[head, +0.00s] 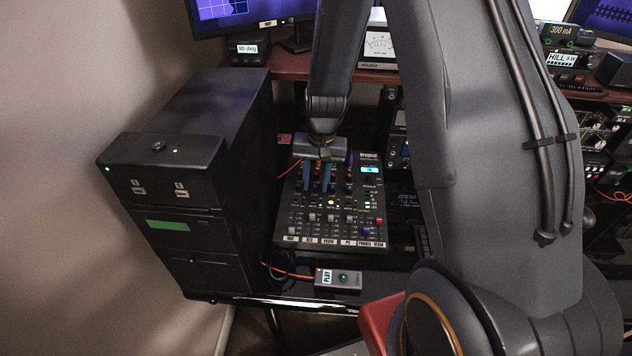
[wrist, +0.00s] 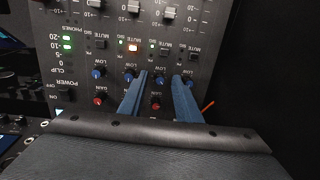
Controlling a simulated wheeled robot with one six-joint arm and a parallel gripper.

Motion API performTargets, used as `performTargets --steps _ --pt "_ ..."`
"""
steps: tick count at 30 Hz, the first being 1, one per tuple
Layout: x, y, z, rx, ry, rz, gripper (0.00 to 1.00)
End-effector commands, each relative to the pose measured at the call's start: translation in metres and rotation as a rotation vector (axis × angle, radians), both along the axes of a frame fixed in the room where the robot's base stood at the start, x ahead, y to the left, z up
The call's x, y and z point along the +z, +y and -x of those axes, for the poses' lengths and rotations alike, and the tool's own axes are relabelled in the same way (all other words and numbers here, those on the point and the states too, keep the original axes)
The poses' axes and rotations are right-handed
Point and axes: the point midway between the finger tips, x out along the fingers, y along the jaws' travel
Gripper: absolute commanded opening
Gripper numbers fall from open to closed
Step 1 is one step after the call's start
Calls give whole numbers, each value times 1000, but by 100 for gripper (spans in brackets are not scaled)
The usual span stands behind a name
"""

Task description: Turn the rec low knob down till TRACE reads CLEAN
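The mixer (head: 283,232) stands on the desk in the head view, with a small lit display, rows of knobs and several faders. Its panel (wrist: 225,18) shows upside down in the wrist view. My gripper (head: 318,183) is over the upper knob rows, pointing down. In the wrist view its two blue fingers (wrist: 160,77) are apart, with a blue-capped knob (wrist: 158,79) showing between their tips. I cannot tell whether they touch it. I cannot read which knob is rec low. No TRACE reading is legible; a monitor (head: 212,12) at top left shows a purple grid.
A black cabinet (head: 215,130) stands left of the mixer. A meter (head: 379,44) stands behind. Red-capped knobs (wrist: 100,98) and other blue-capped knobs are close beside the fingers.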

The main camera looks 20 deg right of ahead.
Motion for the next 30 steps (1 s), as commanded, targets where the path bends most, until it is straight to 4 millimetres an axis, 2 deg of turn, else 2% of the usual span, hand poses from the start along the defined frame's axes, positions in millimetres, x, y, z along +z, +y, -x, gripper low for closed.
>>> performTargets --steps 11,24,30 --pt "3 0 1 -1 1 0 31" --pt "60 -3 3 0 -2 0 31" --pt "75 -4 5 0 1 1 31"
